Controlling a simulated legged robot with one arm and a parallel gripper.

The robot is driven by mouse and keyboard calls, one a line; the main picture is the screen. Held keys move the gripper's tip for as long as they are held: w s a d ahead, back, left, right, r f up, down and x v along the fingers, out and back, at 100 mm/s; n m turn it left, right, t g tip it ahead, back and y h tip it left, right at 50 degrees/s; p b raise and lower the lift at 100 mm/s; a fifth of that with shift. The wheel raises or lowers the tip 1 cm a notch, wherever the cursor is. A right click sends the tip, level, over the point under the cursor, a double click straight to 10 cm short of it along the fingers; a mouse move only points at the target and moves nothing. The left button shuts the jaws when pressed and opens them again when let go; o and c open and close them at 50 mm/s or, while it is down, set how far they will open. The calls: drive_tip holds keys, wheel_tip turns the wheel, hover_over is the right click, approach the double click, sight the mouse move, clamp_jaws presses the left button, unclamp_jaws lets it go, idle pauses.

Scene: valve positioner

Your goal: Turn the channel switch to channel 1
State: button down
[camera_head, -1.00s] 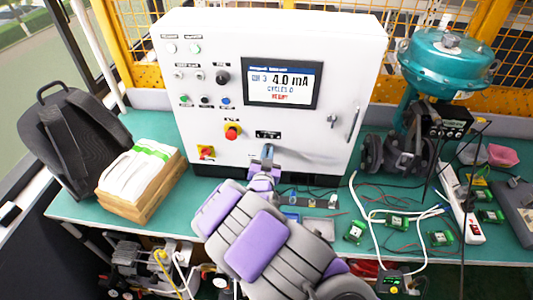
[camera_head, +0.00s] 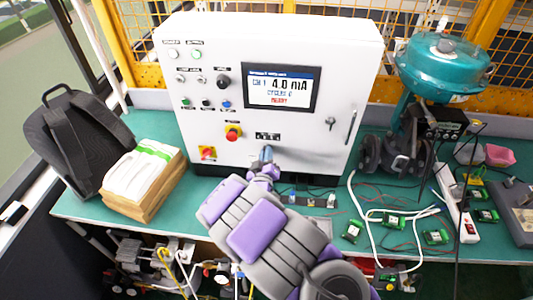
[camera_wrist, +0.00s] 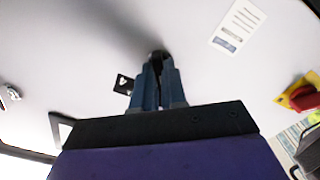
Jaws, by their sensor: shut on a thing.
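The channel switch (camera_wrist: 158,53) is a small dark knob on the white panel. In the wrist view its end shows at the tips of my gripper (camera_wrist: 157,72), whose blue-grey fingers are closed around it. The fingers hide most of the knob, so its pointer cannot be read. In the head view my gripper (camera_head: 267,153) reaches the lower middle of the control cabinet (camera_head: 210,55), just below a black label (camera_head: 268,136). The screen (camera_head: 281,88) appears to read CH 1, with 4.0 mA beside it.
A red emergency knob (camera_head: 232,133) and a red-yellow switch (camera_head: 207,153) sit left of my gripper. A cabinet handle (camera_head: 350,126) is to the right. Green boards (camera_head: 391,221) and cables lie on the bench at right. A teal valve actuator (camera_head: 440,65) stands behind them.

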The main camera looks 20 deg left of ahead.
drive_tip(key=shift+a+r+n, duration=0.1)
drive_tip(key=shift+a+n, duration=0.1)
drive_tip(key=shift+n, duration=0.7)
drive_tip(key=c, duration=1.2)
unclamp_jaws()
drive_tip(key=shift+a, duration=0.2)
drive_tip(key=shift+d, duration=0.25)
drive_tip(key=p+v, duration=0.2)
drive_tip(key=v, duration=1.5)
drive_tip(key=shift+s, duration=0.15)
